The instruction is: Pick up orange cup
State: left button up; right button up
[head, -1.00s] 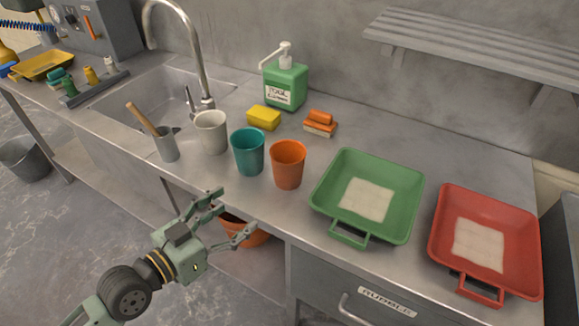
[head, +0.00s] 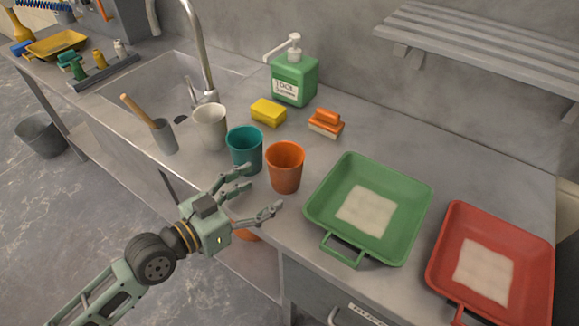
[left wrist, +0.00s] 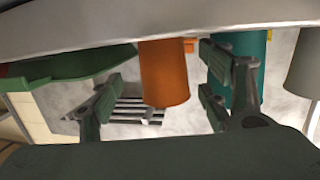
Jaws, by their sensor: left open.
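The orange cup (head: 286,167) stands upright on the metal counter, between the teal cup (head: 245,150) and the green tray (head: 405,205). My left gripper (head: 259,190) is open and empty, just in front of the orange cup at the counter's front edge, its fingers pointing towards it. In the left wrist view the orange cup (left wrist: 164,74) shows between the two spread fingers (left wrist: 160,95), and the teal cup (left wrist: 252,70) is partly behind one finger. I see no contact with the cup. My right gripper is not in view.
A white cup (head: 210,127) and a grey holder with a wooden handle (head: 164,137) stand left of the teal cup. Behind are a yellow sponge (head: 269,112), an orange-topped brush (head: 326,122) and a green soap bottle (head: 293,80). A red tray (head: 530,255) lies at right.

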aim_at(273, 180)
pick_arm(q)
jog(key=shift+w+d+r, duration=0.1)
jog(key=shift+w+d, duration=0.4)
jog(key=shift+d, duration=0.05)
jog(key=p+x, duration=0.1)
jog(key=x, duration=0.3)
jog(key=shift+w+d+r, duration=0.1)
jog(key=shift+w, duration=0.15)
jog(key=shift+w+d, duration=0.1)
jog(key=shift+w, duration=0.05)
jog(key=shift+c, duration=0.3)
jog(key=c, duration=1)
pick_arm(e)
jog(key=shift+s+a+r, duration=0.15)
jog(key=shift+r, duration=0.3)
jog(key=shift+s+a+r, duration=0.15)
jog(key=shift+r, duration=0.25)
